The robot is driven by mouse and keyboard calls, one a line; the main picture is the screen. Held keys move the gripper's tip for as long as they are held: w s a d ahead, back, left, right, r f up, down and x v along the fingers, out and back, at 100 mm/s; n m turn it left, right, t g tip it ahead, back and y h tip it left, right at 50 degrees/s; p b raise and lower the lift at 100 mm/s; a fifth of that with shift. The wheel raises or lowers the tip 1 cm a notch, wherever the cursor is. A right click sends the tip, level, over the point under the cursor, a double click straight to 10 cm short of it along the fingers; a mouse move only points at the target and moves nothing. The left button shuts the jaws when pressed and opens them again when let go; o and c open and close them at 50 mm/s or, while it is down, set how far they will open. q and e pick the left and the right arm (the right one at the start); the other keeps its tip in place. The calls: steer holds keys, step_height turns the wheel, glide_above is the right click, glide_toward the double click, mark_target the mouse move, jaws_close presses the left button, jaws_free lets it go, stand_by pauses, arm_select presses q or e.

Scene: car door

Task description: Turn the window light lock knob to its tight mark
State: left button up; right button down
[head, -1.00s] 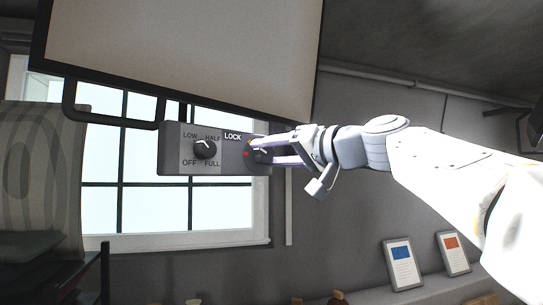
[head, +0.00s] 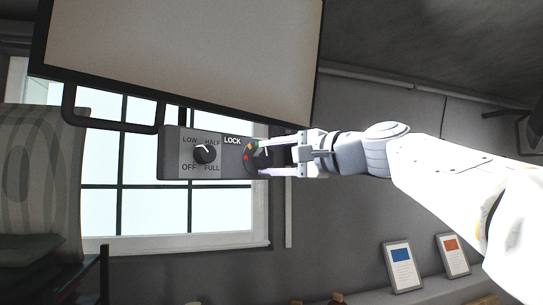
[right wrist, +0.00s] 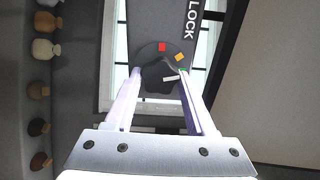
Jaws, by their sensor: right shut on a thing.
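The dark lock knob (head: 263,157) is on the right end of the grey control box, beside the LOCK label (head: 232,140). Red, yellow and green marks line its rim; in the right wrist view they are the red mark (right wrist: 162,47), yellow mark (right wrist: 179,57) and green mark (right wrist: 183,70). My right gripper (head: 260,158) is shut on the knob, one finger on each side. In the right wrist view, the knob (right wrist: 156,79) sits between the fingertips, and its white pointer line (right wrist: 171,78) points roughly toward the green mark. My left gripper is out of view.
A second knob (head: 205,152), marked OFF, LOW, HALF and FULL, is on the box's left. A large framed panel (head: 180,50) hangs above. A window (head: 150,215) is behind. Picture cards (head: 402,262) stand on a shelf at lower right.

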steer(key=shift+m, duration=1.3)
steer(key=shift+c, duration=1.1)
jaws_free()
steer(key=b+v, duration=0.4)
steer(key=v, duration=0.6)
steer(key=shift+s+d, duration=0.15)
steer(key=shift+d, duration=0.1)
